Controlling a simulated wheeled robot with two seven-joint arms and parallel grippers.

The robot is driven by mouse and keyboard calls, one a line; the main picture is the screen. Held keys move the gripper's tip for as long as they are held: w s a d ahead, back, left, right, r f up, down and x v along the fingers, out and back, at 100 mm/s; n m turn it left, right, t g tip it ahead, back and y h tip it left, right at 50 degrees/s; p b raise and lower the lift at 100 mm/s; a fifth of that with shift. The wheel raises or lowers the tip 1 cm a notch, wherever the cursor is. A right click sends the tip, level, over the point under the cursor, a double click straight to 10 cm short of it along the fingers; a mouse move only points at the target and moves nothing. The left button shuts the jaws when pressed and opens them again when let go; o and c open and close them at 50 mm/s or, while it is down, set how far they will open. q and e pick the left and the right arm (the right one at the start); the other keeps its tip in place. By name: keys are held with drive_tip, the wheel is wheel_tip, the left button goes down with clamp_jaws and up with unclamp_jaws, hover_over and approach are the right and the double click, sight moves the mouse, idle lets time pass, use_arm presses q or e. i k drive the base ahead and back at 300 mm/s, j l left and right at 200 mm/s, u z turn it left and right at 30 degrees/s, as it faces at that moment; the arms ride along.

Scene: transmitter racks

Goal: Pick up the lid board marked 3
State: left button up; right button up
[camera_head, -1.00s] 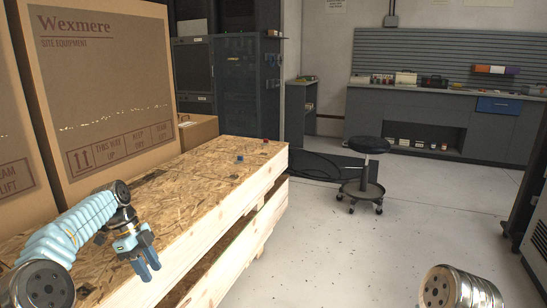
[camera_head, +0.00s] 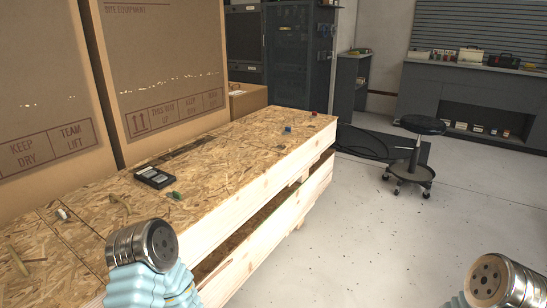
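OSB boards (camera_head: 232,152) form the top of a long pale wooden crate (camera_head: 262,185), running from the lower left to the middle of the camera_head view. Seams cross the top, but I cannot read a 3 on any board, so I cannot tell which one is marked. A blue-sleeved part of my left arm hides some of the near end of the crate. Neither my left nor my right gripper shows; only arm parts of mine appear at the bottom.
On the boards lie a dark tray-like item (camera_head: 155,178), a green piece (camera_head: 177,196), a white piece (camera_head: 62,214), a blue piece (camera_head: 288,129) and a red piece (camera_head: 314,114). Large cartons (camera_head: 165,70) stand along the left. A stool (camera_head: 412,165) stands right on open floor.

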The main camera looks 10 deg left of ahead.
sight(108, 204)
drive_tip(key=u, duration=1.45)
